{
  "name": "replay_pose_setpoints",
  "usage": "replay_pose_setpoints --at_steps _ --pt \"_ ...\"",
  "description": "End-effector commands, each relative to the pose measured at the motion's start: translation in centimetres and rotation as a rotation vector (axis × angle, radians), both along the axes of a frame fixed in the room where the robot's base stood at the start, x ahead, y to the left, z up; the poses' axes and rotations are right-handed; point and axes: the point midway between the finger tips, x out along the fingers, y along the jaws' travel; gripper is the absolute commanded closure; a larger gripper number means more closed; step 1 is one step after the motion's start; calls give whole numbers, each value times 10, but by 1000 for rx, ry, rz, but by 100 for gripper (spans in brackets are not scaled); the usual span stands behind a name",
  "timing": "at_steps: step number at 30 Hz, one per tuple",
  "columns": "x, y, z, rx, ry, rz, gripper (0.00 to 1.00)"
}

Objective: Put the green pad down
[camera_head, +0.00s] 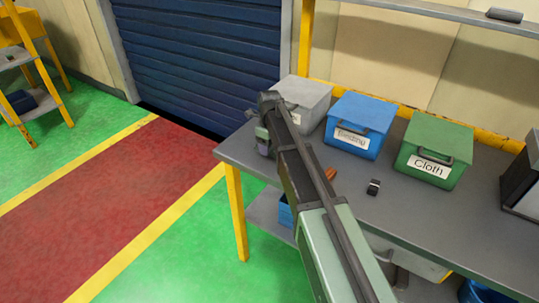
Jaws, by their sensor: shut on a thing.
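My arm reaches from the lower right to the back left part of the grey workbench (455,225). My gripper (261,122) is at its far end, over the bench's left end, in front of the grey box. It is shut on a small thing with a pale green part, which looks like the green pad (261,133). A small purple patch shows just below it. The arm's end hides much of the jaws and the pad. I cannot tell whether the pad touches the bench top.
A grey box (310,97), a blue box (354,118) and a green box labelled Cloth (438,145) stand along the bench's back. A small black-and-white item (373,187) and a brown-orange item (331,173) lie in front. Bare bench top shows between them.

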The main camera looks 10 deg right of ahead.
Motion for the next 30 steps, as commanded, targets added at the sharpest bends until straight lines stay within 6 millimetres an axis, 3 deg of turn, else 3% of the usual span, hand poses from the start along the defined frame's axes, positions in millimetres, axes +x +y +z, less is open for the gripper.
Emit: replay_pose_setpoints --at_steps 1,11,12,16,25,30 --pt "0 0 -9 0 0 0 58" --pt "0 0 -9 0 0 0 58" --pt "0 0 -7 0 0 0 33" --pt "0 0 -7 0 0 0 13" --pt "0 0 -4 0 0 0 13" --pt "0 0 20 0 0 0 13"
